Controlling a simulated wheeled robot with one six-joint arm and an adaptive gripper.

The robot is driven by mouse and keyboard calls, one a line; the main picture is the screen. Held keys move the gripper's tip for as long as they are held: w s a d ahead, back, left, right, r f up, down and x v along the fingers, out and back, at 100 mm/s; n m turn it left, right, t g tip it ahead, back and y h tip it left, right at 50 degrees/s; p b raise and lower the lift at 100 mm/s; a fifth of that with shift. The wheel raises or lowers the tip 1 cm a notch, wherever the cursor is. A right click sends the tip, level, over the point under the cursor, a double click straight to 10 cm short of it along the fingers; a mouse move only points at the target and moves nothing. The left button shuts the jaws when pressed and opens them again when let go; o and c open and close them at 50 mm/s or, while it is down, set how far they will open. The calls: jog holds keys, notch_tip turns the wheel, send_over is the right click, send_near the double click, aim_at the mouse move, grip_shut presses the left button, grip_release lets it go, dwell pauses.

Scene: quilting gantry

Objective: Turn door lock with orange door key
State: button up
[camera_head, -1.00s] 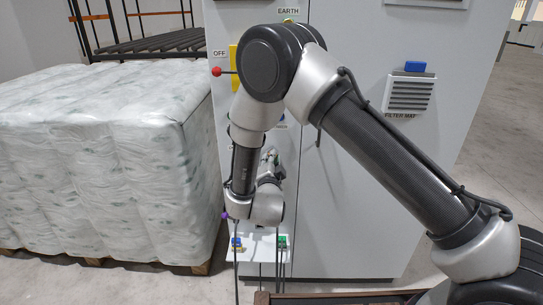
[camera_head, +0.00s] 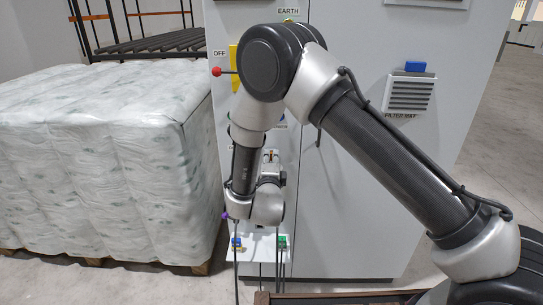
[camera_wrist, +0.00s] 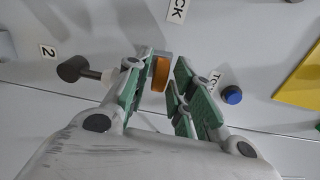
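The orange door key (camera_wrist: 160,73) shows in the wrist view, seated at a grey lock body on the light grey cabinet face, below a label ending in "CK". My gripper (camera_wrist: 163,85) has its two green-padded fingers on either side of the key, with a gap between the pads. Whether either pad touches the key is unclear. In the head view my gripper (camera_head: 270,157) is small, in front of the cabinet (camera_head: 350,200) and partly hidden by my wrist. I cannot make out the key there.
In the wrist view a black knob (camera_wrist: 73,69) lies left of the fingers, a blue button (camera_wrist: 232,95) right, and a yellow plate (camera_wrist: 302,80) farther right.

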jog(key=shift+o, duration=0.3)
jog(key=s, duration=1.2)
jog(key=s+a+f+n+g+y, duration=0.1)
jog(key=s+a+f+n+g, duration=0.1)
jog(key=f+n+g, duration=0.4)
jog(key=s+a+f+n+g+y, duration=0.2)
jog(key=s+f+n, duration=0.1)
jog(key=f, duration=0.5)
jog(key=s+r+n+g, duration=0.1)
jog(key=s+n+g, duration=0.4)
jog(key=n, duration=0.1)
jog(key=s+d+r+n, duration=0.1)
jog(key=s+d+r, duration=0.3)
jog(key=d+r, duration=0.8)
jog(key=s+d+r+n+h, duration=0.1)
jog(key=s+d+r, duration=0.3)
jog(key=d+r, duration=0.7)
jog(key=s+d+r+n+h, duration=0.1)
jog(key=s+d+r, duration=0.4)
jog(key=d+r, duration=0.7)
jog(key=d, duration=0.6)
jog(key=shift+r+n+g, duration=0.3)
jog(key=shift+n, duration=0.1)
